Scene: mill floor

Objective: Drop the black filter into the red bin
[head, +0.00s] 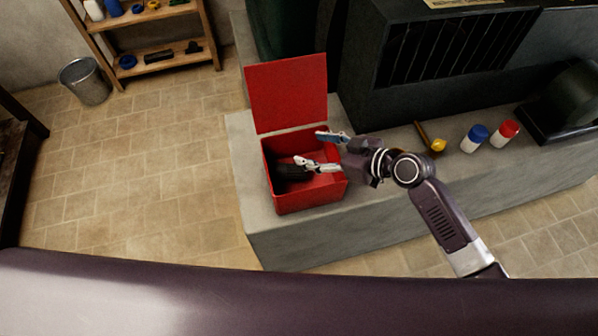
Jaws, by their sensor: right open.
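The red bin (301,202) stands on the grey ledge with its lid (288,92) raised at the back. The black filter (291,173) shows as a dark shape inside the bin, toward its left side, partly hidden by a finger of my right gripper. My right gripper (316,150) comes in from the right over the bin. Its two fingers are spread apart, one near the back rim and one over the bin's opening. It does not grip the filter. My left gripper is not in view.
On the grey ledge (272,236) right of the bin are a yellow-ended tool (438,146), a blue-capped bottle (474,138) and a red-capped bottle (504,133). A dark vented machine (440,50) stands behind. A metal bucket (85,82) and wooden shelf (160,62) are at far left.

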